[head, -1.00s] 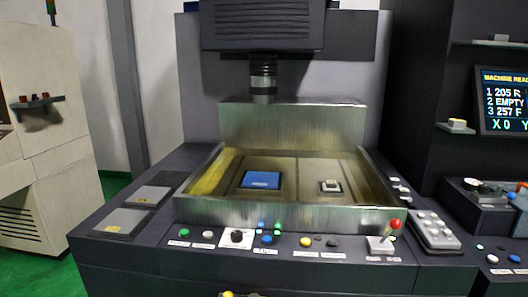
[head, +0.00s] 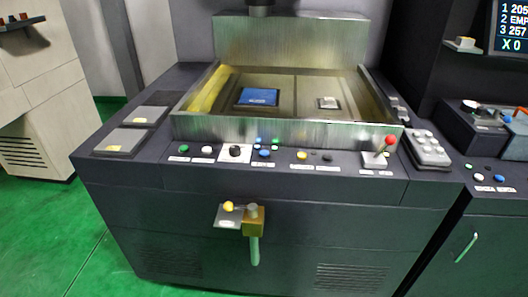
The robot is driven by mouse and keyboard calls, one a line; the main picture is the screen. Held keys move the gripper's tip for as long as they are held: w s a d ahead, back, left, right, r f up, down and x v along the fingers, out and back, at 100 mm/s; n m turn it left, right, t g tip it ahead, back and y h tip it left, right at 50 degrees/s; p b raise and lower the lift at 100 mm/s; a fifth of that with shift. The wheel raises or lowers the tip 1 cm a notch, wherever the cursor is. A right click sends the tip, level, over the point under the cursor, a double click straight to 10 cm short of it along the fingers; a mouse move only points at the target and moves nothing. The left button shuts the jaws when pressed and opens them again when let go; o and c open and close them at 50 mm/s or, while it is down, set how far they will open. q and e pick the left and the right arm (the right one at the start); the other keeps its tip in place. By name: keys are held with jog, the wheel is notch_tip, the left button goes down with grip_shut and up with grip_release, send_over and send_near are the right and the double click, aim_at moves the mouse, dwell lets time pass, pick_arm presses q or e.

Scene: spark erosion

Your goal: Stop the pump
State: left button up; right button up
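No pump is plainly visible, and the labels are too small to read, so I cannot tell which control is the pump's. The machine's front panel carries a green button (head: 184,148), a white button (head: 206,149) and a black knob (head: 235,151) on a white plate. Further right are small green and blue buttons or lights, a blue button (head: 264,153), a yellow button (head: 302,155), dark buttons and a red-tipped lever (head: 390,140). Below, a brass fitting (head: 253,226) with a green handle or hose sits beside a yellow knob (head: 228,206). Neither gripper is in view.
The open metal tank (head: 270,130) holds a blue block (head: 259,96) and a small pale part (head: 329,102). A keypad (head: 428,150) sits right, beside another console with a screen (head: 514,28). Green floor (head: 60,225) is clear at the left front.

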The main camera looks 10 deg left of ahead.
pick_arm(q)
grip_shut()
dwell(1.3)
